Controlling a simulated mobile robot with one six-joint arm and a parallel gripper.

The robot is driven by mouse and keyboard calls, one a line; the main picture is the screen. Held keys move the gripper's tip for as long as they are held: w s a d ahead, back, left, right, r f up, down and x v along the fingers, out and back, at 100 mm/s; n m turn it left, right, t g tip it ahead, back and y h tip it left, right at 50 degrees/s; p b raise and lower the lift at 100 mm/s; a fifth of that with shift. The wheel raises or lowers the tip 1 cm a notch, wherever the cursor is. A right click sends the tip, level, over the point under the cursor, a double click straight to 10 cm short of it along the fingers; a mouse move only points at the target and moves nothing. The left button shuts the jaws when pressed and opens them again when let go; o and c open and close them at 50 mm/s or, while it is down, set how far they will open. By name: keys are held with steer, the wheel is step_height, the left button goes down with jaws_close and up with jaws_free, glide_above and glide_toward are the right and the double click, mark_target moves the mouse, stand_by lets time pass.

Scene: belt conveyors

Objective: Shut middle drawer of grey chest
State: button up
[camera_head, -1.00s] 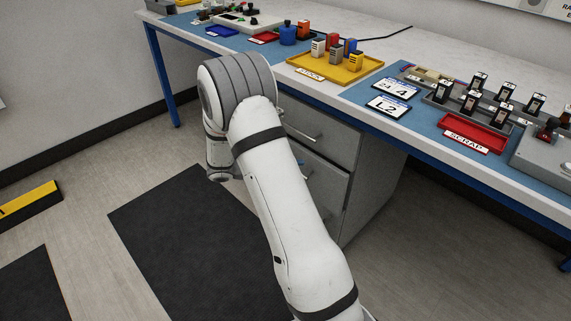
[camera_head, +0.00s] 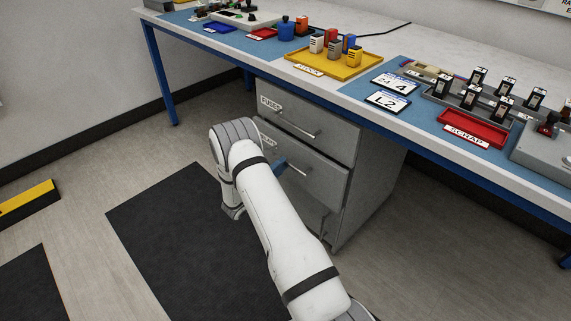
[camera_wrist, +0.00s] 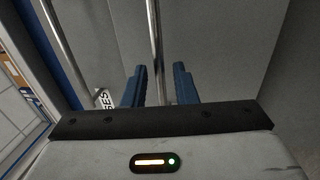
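The grey chest (camera_head: 371,184) stands under the workbench. Its middle drawer (camera_head: 325,176) sticks out a little past the chest's body and has a bar handle (camera_head: 295,167). My gripper (camera_head: 280,164) is at this handle, with a blue finger showing; my arm hides the drawer's left part. In the wrist view, my gripper's two blue fingers (camera_wrist: 160,84) are apart, with a metal bar (camera_wrist: 156,45) lying between them in the picture. Gaps show on both sides of the bar. I cannot tell whether the fingers touch it.
The top drawer (camera_head: 322,134) is above, and the bottom drawer (camera_head: 317,217) is partly behind my arm. The workbench (camera_head: 440,143) overhangs the chest and carries a yellow tray (camera_head: 305,68) and a red tray (camera_head: 471,130). Floor to the chest's right is clear.

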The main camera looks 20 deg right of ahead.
steer(key=shift+x, duration=1.3)
jaws_close()
